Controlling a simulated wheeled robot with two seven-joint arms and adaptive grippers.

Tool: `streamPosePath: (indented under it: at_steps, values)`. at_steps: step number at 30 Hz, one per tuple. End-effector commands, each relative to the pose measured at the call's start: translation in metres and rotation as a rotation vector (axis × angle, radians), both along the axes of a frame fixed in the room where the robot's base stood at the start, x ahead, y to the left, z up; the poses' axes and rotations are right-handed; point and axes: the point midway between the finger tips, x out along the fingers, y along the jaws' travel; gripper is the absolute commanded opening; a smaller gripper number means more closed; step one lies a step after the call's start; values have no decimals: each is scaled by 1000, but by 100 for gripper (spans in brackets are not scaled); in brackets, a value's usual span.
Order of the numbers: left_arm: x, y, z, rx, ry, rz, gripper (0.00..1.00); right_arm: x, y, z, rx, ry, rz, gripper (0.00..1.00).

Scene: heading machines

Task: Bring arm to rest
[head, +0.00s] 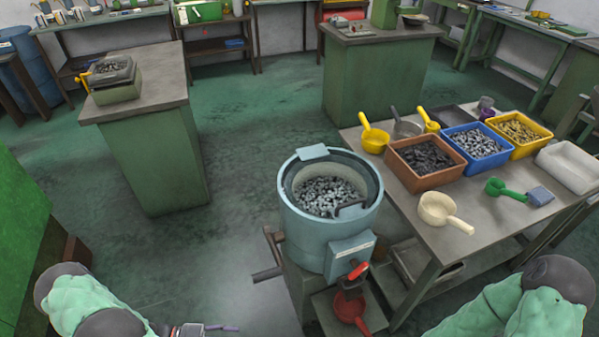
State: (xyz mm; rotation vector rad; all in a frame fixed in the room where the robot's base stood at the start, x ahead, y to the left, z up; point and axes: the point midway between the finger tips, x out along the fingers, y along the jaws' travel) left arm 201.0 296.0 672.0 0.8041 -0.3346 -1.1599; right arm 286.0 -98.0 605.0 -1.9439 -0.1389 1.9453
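My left arm comes in at the lower left, its green-covered links bent. A small part of my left gripper (208,329) shows at the bottom edge, with thin purple pieces sticking out to the right. Most of it is cut off by the frame, so I cannot tell whether it is open or shut. My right arm shows at the lower right as green-covered links with a dark joint. My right gripper is out of the picture.
A blue round machine (329,206) full of metal pieces stands in the middle, a red scoop (350,308) below it. The right table (472,248) holds brown (425,163), blue (477,147) and yellow (518,134) bins and several scoops. Open floor (190,245) lies to the left.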

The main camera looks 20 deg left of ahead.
Motion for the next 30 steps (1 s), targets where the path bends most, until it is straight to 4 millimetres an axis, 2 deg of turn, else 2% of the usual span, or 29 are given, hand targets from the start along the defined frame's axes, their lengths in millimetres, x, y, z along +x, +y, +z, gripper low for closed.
streamPosePath:
  at_steps: [8,12,16,23,30]
  values:
    - [6,-61,-33,174,152,-307,52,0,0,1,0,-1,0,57]
    - [6,-90,-54,352,206,-487,52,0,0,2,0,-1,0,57]
    - [10,-108,-69,537,206,-615,52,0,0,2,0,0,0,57]
    - [34,-138,-82,864,81,-742,52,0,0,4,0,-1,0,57]
    - [70,-177,-73,1084,-146,-744,52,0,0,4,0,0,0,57]
